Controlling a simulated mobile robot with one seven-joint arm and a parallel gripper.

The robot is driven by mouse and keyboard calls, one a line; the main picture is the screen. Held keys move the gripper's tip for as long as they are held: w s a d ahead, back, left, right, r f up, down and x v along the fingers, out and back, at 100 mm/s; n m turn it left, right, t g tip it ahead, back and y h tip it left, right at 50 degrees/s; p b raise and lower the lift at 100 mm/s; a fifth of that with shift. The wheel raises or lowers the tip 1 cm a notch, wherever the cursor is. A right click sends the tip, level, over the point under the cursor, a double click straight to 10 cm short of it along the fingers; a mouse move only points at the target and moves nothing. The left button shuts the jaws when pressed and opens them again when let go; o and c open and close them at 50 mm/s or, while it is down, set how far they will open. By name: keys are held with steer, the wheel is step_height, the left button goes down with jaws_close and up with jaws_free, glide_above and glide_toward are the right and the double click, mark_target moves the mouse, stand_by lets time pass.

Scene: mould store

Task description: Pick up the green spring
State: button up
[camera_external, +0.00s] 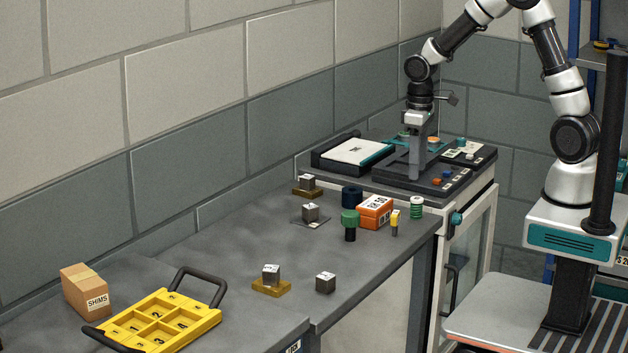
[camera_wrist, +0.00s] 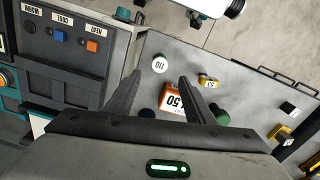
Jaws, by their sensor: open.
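The green spring (camera_external: 416,207) stands upright near the right end of the grey bench, beside the orange box. In the wrist view a round white top marked 110 (camera_wrist: 160,63) appears to be its upper end; its coils are hardly visible there. My gripper (camera_external: 416,172) points down over the dark machine top, behind and above the spring and apart from it. In the wrist view my gripper (camera_wrist: 160,78) has its two fingers spread with nothing held, and the white top shows between and just beyond the tips.
Close to the spring stand an orange box (camera_external: 375,212), a yellow piece (camera_external: 395,220), a green-topped black piece (camera_external: 349,219) and a dark blue cylinder (camera_external: 352,196). The machine (camera_external: 468,185) adjoins the bench. Several metal blocks and a yellow tray (camera_external: 205,321) are farther left.

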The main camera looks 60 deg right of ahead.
mark_target(417, 199)
step_height(417, 199, down, 10)
steer(key=shift+s+f, duration=0.1)
steer(key=shift+f, duration=0.15)
steer(key=c, duration=1.2)
